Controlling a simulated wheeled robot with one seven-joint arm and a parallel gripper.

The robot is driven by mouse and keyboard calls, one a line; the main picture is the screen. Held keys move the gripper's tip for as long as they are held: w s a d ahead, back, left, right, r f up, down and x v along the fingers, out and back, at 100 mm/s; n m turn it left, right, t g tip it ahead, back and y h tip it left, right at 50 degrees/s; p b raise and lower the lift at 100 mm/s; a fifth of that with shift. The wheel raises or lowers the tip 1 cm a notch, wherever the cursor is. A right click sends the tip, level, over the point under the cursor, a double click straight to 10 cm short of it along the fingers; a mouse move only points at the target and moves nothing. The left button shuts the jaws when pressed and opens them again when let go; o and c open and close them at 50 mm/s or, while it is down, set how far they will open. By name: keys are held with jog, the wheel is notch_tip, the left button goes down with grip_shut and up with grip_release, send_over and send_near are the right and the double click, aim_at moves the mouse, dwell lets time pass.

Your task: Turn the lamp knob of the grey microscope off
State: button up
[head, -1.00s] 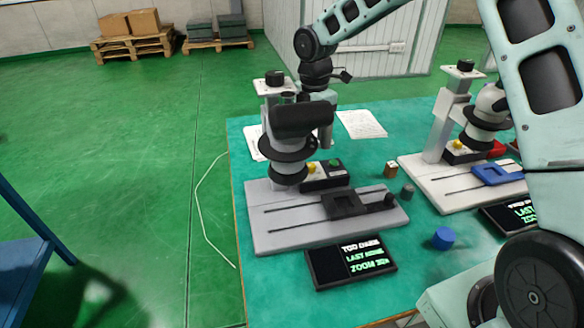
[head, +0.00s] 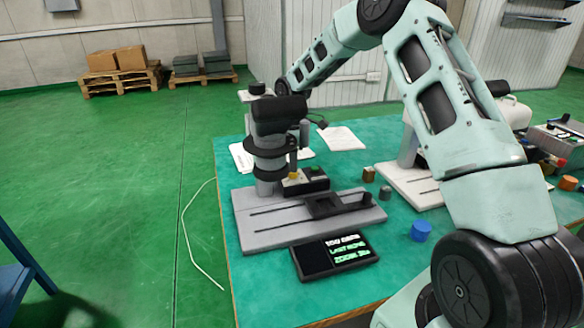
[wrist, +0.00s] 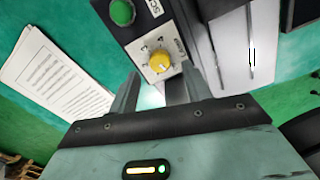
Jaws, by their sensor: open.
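The grey microscope (head: 268,160) stands on its slotted grey base (head: 290,232) at the near left of the table. Its lamp knob (wrist: 160,62) is yellow, with a pale pointer line, on a light dial plate of a dark control box (wrist: 150,30). The knob also shows small in the head view (head: 294,177), beside the column. My gripper (wrist: 161,78) is open, and its fingertips lie on either side of the knob in the wrist view. Whether they touch it I cannot tell. In the head view the microscope head hides most of my gripper.
A green button (wrist: 122,12) sits on the same box. A display (head: 334,256) lies in front of the base. A blue cap (head: 421,231) and small blocks stand to the right. A white microscope (head: 405,180) is partly behind my arm. Printed sheets (head: 341,138) lie behind.

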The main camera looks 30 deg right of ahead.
jog(key=shift+f, duration=1.7)
jog(key=c, duration=1)
jog(key=shift+r+n+p, duration=0.2)
jog(key=shift+n+p, duration=0.6)
jog(key=shift+p, duration=0.1)
jog(key=shift+f+n, duration=0.15)
jog(key=shift+n, duration=0.65)
jog(key=o, duration=1)
